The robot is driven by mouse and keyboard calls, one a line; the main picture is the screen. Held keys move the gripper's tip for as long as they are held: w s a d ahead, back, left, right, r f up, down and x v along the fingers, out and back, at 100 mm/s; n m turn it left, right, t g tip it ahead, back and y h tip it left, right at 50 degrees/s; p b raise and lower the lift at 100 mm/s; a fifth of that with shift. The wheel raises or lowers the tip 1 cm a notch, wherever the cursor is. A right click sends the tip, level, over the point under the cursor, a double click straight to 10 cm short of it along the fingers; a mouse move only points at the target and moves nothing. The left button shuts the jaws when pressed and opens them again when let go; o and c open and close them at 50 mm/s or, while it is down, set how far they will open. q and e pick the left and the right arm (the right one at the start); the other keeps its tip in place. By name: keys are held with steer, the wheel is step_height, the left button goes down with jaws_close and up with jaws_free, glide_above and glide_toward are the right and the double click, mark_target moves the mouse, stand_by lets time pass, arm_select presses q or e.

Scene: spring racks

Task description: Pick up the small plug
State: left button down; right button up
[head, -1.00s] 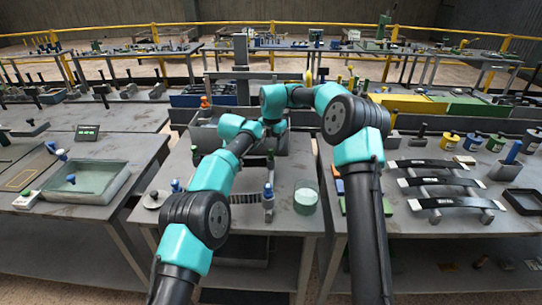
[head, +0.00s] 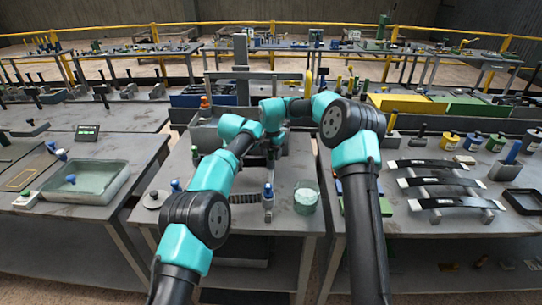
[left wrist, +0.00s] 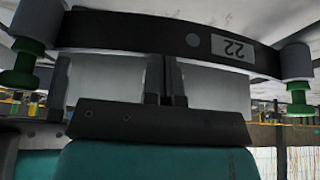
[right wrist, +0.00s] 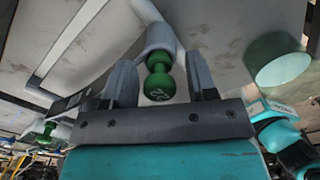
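A small green plug (right wrist: 159,80) sits at the end of a grey cylinder (right wrist: 158,38) in the right wrist view. My right gripper (right wrist: 162,84) is open, with one finger on each side of the plug; contact cannot be told. In the left wrist view, my left gripper (left wrist: 164,82) has its fingers close together at a dark curved bar (left wrist: 150,35) marked 22 and appears shut on it. Grey cylinders with green plugs show at both ends of that bar, left (left wrist: 25,65) and right (left wrist: 298,100). In the head view my arms largely hide this work area.
A glass beaker (head: 306,197) and a blue-handled post (head: 268,195) stand on the centre table (head: 285,222). A liquid-filled tray (head: 108,182) is on the left table. Several curved strips (head: 435,183) lie on the right table. A grey bin (head: 205,135) stands behind the arms.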

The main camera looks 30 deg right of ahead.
jaws_close()
steer(key=shift+r, duration=0.2)
step_height(320, 180, up, 10)
steer(key=shift+f, duration=0.15)
stand_by(0.6)
steer(key=c, duration=0.5)
jaws_free()
jaws_close()
